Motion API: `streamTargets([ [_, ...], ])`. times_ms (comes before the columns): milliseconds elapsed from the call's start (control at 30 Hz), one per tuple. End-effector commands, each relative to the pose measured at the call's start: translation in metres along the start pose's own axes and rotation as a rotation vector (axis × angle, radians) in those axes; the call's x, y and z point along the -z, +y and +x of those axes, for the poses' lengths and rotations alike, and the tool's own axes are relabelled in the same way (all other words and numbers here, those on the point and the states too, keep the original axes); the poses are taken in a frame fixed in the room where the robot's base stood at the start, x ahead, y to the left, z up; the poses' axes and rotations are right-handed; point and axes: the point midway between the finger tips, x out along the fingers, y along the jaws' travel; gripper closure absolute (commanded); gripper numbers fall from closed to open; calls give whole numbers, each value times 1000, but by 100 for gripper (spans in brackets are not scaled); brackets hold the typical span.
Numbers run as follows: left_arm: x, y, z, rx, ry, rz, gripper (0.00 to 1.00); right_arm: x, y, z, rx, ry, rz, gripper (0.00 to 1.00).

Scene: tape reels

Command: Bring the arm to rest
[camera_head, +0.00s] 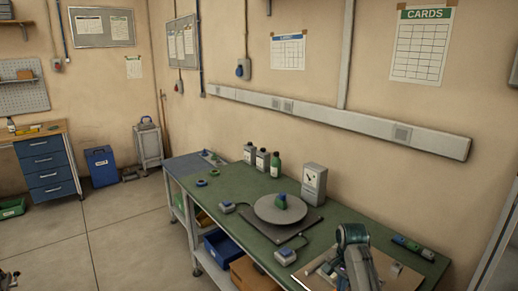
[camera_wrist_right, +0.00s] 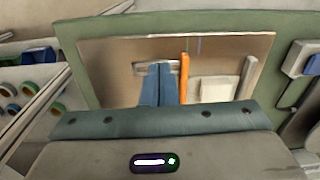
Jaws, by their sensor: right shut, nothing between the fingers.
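My right arm comes up from the bottom of the head view, over the near end of the green bench (camera_head: 236,186). Its gripper shows in the right wrist view (camera_wrist_right: 158,72): the two blue fingers lie together with nothing between them. They are above a tan board (camera_wrist_right: 110,60), beside an orange stick (camera_wrist_right: 184,78) and a pale square block (camera_wrist_right: 214,90). I cannot tell whether the fingers touch the board. In the head view the arm hides part of the board. My left gripper cannot be made out.
A round grey turntable (camera_head: 263,210) carries a small green and blue object (camera_head: 281,202). Bottles (camera_head: 275,166) and a grey dial box (camera_head: 314,182) stand behind it. The floor (camera_head: 125,235) left of the bench is clear.

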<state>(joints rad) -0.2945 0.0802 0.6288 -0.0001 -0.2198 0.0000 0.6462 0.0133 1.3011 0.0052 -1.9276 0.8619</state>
Motion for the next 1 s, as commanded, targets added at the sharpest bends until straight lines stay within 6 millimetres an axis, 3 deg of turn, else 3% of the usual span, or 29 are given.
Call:
streamTargets([
  [367, -7, 4, 0, -4, -10, -2, 39, -33, 57, 51, 20, 48, -139, 100],
  [600, -14, 1, 0, -1, -21, 0, 39, -84, 133, 89, 35, 115, -331, 100],
  [767, -12, 0, 0, 0, -18, 0, 39, -126, 189, 97, 42, 168, -483, 100],
  [900, -10, 0, 0, 0, -15, 0, 39, -164, 236, 92, 45, 213, -617, 100],
  [1000, -9, 0, 0, 0, -14, 0, 39, -184, 260, 83, 47, 239, -696, 100],
])
